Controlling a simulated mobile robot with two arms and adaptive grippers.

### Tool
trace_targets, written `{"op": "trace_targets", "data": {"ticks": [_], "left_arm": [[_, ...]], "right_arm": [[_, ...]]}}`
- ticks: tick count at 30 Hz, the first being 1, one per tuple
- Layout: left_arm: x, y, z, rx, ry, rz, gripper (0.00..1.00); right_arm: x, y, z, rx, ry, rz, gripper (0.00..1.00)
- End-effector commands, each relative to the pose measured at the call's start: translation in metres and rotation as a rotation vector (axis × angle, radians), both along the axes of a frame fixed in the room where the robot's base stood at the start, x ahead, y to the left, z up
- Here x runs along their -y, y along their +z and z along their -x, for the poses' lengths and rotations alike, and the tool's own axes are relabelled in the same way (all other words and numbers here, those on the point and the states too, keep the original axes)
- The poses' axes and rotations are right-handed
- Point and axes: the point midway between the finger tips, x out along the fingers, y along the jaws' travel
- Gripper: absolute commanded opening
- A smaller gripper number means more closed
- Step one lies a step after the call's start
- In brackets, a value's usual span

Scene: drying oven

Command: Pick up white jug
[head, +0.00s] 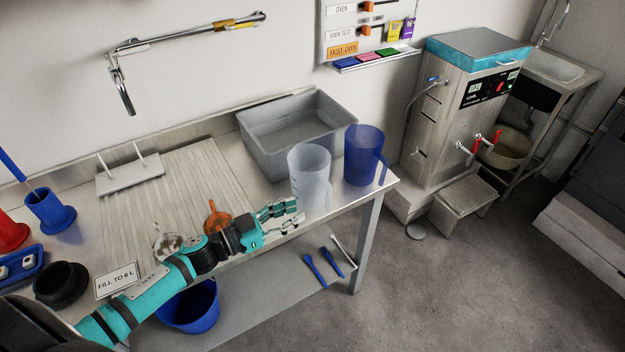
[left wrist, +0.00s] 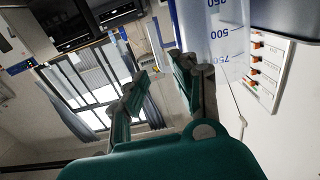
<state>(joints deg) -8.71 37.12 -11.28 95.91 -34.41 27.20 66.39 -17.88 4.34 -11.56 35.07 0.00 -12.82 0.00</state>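The white jug (head: 310,178) is a tall translucent jug standing upright on the metal table near its right end. In the left wrist view, the jug (left wrist: 216,42) shows large at the top with blue volume marks, its base cut off. My left gripper (head: 290,216) is in front of the jug, low at its left side. In the left wrist view my left gripper's (left wrist: 168,74) two fingers are apart with nothing held between them. The jug's body lies beside and beyond the right finger. Whether a finger touches it I cannot tell. My right gripper is not in view.
A blue jug (head: 364,156) stands close to the right of the white jug. A grey basin (head: 262,150) is behind. An orange flask (head: 216,222) and a clear flask (head: 168,244) sit near my left arm. The table's front edge runs below the gripper.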

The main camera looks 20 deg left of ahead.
Motion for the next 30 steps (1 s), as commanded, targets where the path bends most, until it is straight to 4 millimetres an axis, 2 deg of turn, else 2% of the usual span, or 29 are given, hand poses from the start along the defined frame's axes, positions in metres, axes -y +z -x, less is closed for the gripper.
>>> {"op": "trace_targets", "data": {"ticks": [3, 10, 14, 22, 30], "left_arm": [[0.016, 0.003, -0.021, 0.003, 0.001, 0.003, 0.27], [0.03, 0.0, -0.039, -0.001, 0.001, 0.001, 0.27], [0.037, 0.001, -0.046, 0.001, 0.001, 0.002, 0.27], [0.062, -0.002, -0.075, 0.0, 0.001, 0.001, 0.27], [0.066, -0.004, -0.079, -0.001, 0.001, 0.0, 0.27]], "right_arm": [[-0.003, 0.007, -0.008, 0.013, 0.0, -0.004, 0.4], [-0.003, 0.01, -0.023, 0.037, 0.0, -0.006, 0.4], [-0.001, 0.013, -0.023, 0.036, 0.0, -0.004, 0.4], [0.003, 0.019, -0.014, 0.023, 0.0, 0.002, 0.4], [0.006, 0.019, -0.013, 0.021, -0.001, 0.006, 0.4]]}}
